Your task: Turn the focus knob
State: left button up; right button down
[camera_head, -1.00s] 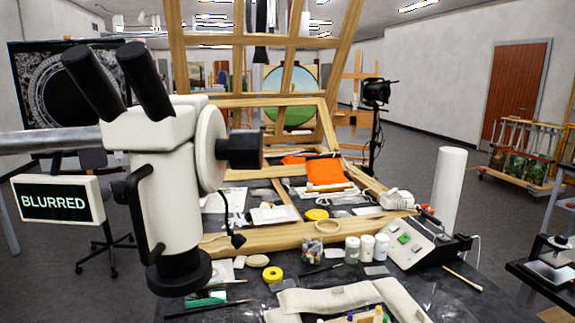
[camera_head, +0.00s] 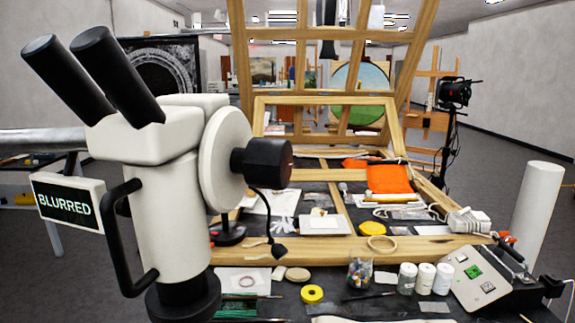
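A white microscope (camera_head: 170,225) with two black eyepieces stands large at the left of the head view. Its black focus knob (camera_head: 268,160) sticks out to the right from a round white disc (camera_head: 225,158) on the microscope's side. A small sign (camera_head: 68,203) beside the microscope reads "BLURRED". Neither of my grippers shows in the head view, and nothing touches the knob.
A dark worktable holds a yellow tape roll (camera_head: 312,294), white jars (camera_head: 425,279), a jar of coloured bits (camera_head: 361,273) and a sloped control box (camera_head: 475,279). A wooden frame (camera_head: 330,246) lies behind them. A white cylinder (camera_head: 538,215) stands at the right.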

aim_at(264, 163)
jog(key=u, duration=0.35)
jog(key=j+u, duration=0.15)
jog(key=u, duration=0.15)
jog(key=j+u, duration=0.1)
jog(key=u, duration=0.25)
jog(key=k+z, duration=0.45)
jog(key=k, duration=0.15)
